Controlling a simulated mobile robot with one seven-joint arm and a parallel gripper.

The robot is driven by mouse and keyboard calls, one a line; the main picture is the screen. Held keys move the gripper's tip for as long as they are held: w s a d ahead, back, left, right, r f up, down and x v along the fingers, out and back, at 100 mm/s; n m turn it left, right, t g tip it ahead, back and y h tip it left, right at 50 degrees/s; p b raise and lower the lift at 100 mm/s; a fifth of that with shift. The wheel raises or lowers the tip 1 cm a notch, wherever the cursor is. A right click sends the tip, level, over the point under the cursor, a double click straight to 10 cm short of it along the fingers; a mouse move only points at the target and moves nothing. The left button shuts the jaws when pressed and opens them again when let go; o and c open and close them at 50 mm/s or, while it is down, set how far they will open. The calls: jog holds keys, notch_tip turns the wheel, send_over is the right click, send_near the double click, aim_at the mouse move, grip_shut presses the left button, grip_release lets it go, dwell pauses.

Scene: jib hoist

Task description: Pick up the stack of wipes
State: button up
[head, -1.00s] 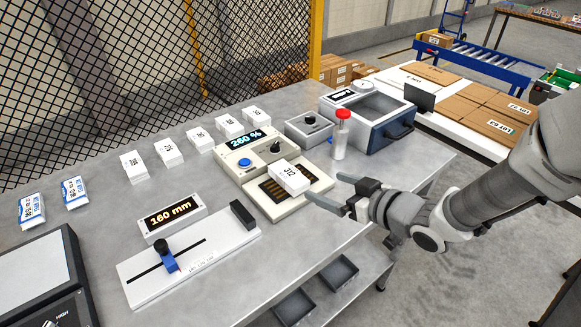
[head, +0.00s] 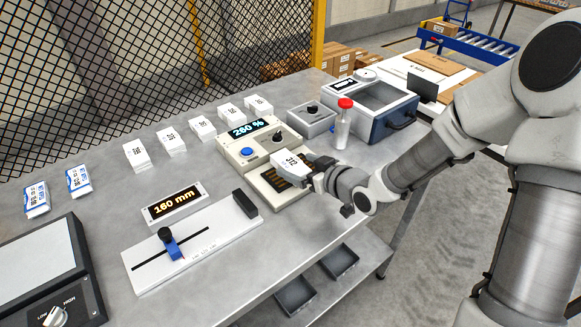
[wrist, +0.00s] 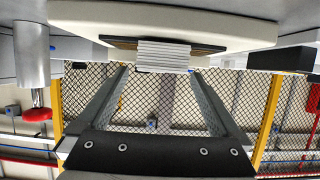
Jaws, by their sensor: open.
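A white stack of wipes (head: 287,159) with a black number label sits on the dark slatted plate of the cream tester (head: 274,204). My gripper (head: 308,179) is right at the stack's near right side and hides part of it. In the wrist view, which looks upside down, the layered edge of the stack (wrist: 163,55) lies straight ahead. My open gripper (wrist: 161,72) has one fingertip to each side of it, with small gaps. I cannot tell how far the tips reach along the stack. More white stacks (head: 171,139) stand in a row along the back.
A 160 mm gauge (head: 190,240) lies front left. Blue-white packets (head: 78,180) and a scale-like unit (head: 40,265) are at left.

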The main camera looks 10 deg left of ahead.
aim_at(290, 162)
jog(key=x, duration=0.4)
jog(key=shift+w+a, duration=0.2)
jog(key=shift+a, duration=0.05)
jog(key=shift+c, duration=0.3)
grip_shut()
jog(key=shift+r, duration=0.5)
jog(key=r, duration=0.2)
jog(key=d+r+p, duration=0.1)
jog(key=r, duration=0.1)
jog(key=shift+s, duration=0.4)
jog(key=a+r+p+v, duration=0.1)
jog(key=p+v, duration=0.2)
jog(key=v, duration=0.8)
jog(key=w+d+m+t+h, duration=0.2)
jog(key=w+d+m+h, duration=0.1)
jog(key=d, duration=0.6)
jog(key=w+d+m+t+h, duration=0.2)
jog(key=d+m+h, duration=0.1)
jog(key=d, duration=0.5)
jog(key=s+a+n+g+y, duration=0.2)
jog(key=a+n+y, duration=0.1)
jog(key=a, duration=0.5)
jog(key=s+a+n+g+y, duration=0.1)
jog(key=s+a+n+y, duration=0.2)
jog(key=a, duration=0.5)
jog(key=shift+s+r+g, duration=0.3)
jog(key=shift+r+g, duration=0.05)
jog(key=shift+g, duration=0.05)
